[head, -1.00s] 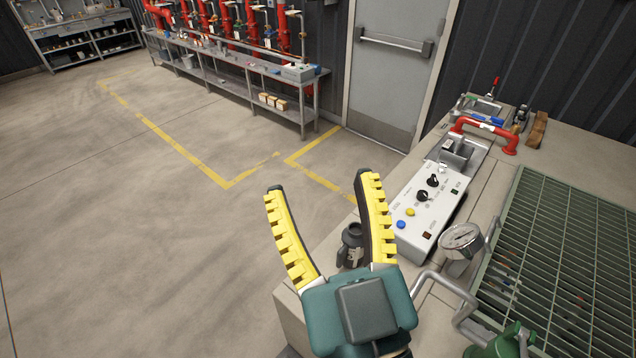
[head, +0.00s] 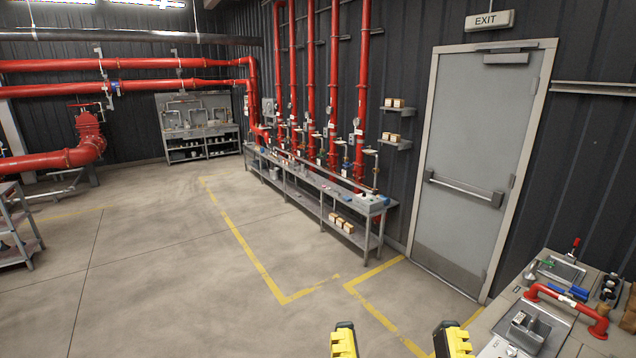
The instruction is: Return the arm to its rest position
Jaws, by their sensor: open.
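My gripper (head: 398,342) shows at the bottom edge of the head view, right of centre. Only the tips of its two yellow and black fingers are in view. They stand well apart with nothing visible between them, so it is open. Its palm and the rest of the arm are below the picture. The fingertips are just left of the near counter (head: 618,262) at the lower right, and I cannot tell their height above the floor.
The grey exit door (head: 480,165) is shut. A shelf (head: 18,228) stands far left; the middle floor is clear.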

